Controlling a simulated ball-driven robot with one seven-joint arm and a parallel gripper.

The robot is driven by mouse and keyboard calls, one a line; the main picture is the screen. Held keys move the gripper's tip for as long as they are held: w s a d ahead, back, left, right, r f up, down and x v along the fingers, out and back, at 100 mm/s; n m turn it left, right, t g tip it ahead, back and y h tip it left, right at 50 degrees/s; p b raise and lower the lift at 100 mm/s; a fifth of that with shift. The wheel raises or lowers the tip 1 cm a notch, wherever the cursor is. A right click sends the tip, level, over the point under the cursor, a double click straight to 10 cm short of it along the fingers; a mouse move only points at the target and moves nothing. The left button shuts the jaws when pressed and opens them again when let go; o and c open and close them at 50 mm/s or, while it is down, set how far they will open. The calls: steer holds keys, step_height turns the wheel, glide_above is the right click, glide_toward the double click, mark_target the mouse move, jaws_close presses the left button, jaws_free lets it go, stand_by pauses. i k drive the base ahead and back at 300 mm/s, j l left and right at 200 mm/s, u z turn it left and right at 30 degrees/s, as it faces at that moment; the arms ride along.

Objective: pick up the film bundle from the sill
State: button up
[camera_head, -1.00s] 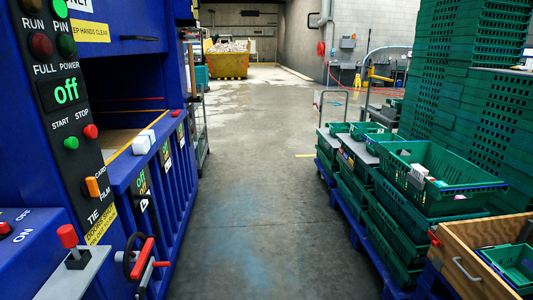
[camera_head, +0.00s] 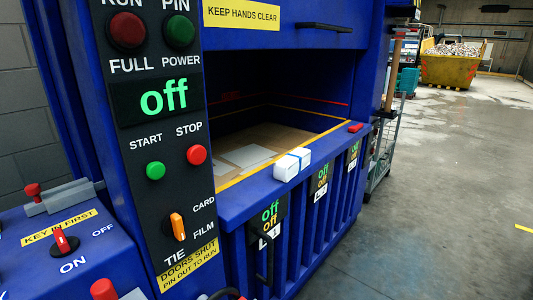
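A small white block with a blue band (camera_head: 287,168), which looks like the film bundle, lies on the blue front sill (camera_head: 239,204) of the baler. The sill has a yellow line along its inner edge. Flat cardboard and pale sheets (camera_head: 247,156) lie in the open chamber behind it. My gripper is not in view, so its state does not show.
A control panel (camera_head: 157,118) with buttons and a green "off" display stands left of the sill. A red item (camera_head: 355,127) lies farther along the sill. A yellow skip (camera_head: 450,65) stands at the back. The concrete floor at right is clear.

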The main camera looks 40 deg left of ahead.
mark_target(285, 168)
steer(key=i+l+u, duration=0.15)
steer(key=i+u, duration=0.3)
steer(key=i+l+u, duration=0.25)
steer(key=u, duration=0.25)
steer(key=i+l+u, duration=0.25)
steer(key=l+u, duration=0.2)
steer(key=i+l+u, duration=0.15)
steer(key=l+u, duration=0.35)
